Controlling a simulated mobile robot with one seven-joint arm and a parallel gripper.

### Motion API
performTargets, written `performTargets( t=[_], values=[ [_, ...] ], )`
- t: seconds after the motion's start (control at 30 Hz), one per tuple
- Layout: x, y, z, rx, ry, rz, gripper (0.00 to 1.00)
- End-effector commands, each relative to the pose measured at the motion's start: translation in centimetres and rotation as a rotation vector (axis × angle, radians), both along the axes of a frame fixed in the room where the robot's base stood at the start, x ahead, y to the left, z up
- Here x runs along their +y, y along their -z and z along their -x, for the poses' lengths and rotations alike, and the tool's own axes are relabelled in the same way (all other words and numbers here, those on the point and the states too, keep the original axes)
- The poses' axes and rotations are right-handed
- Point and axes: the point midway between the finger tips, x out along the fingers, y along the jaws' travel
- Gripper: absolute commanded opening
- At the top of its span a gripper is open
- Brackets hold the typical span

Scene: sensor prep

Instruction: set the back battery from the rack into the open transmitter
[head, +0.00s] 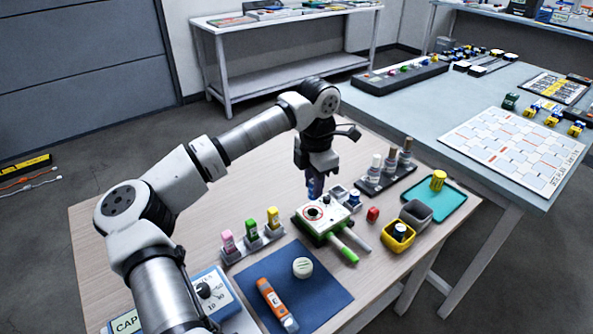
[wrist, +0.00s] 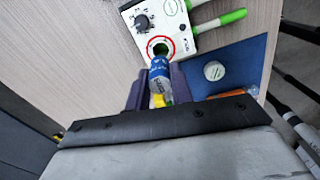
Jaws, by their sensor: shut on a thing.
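My gripper (head: 316,178) points down over the back of the white transmitter (head: 326,222), shut on a blue battery. The battery (wrist: 160,78) is blue and clear-white with some yellow near the fingers (wrist: 158,98). Its free end is at the near edge of the red-ringed round opening in the wrist view; I cannot tell whether it touches. The transmitter (wrist: 182,20) has a dark knob and green-ended legs. A rack (head: 252,243) to its left holds pink, green and yellow pieces upright. A white round cap (head: 302,267) lies on the blue mat; it also shows in the wrist view (wrist: 214,70).
An orange tool (head: 277,304) lies on the blue mat (head: 325,287). A dark rack with several bottles (head: 388,176) stands behind right. A yellow bin (head: 398,245), grey bin (head: 421,220), teal tray (head: 452,207) and red piece (head: 372,214) are at the right.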

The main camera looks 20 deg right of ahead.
Motion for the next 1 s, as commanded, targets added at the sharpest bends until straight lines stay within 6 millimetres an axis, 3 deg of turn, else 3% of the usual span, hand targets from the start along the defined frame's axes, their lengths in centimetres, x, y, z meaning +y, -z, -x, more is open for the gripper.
performTargets(
  t=[0.63, 1.0],
  values=[
    [-0.1, 4.0, 0.2, 0.001, 0.003, 0.000, 0.00],
    [-0.1, 4.3, 0.2, 0.000, 0.002, 0.000, 0.00]
  ],
)
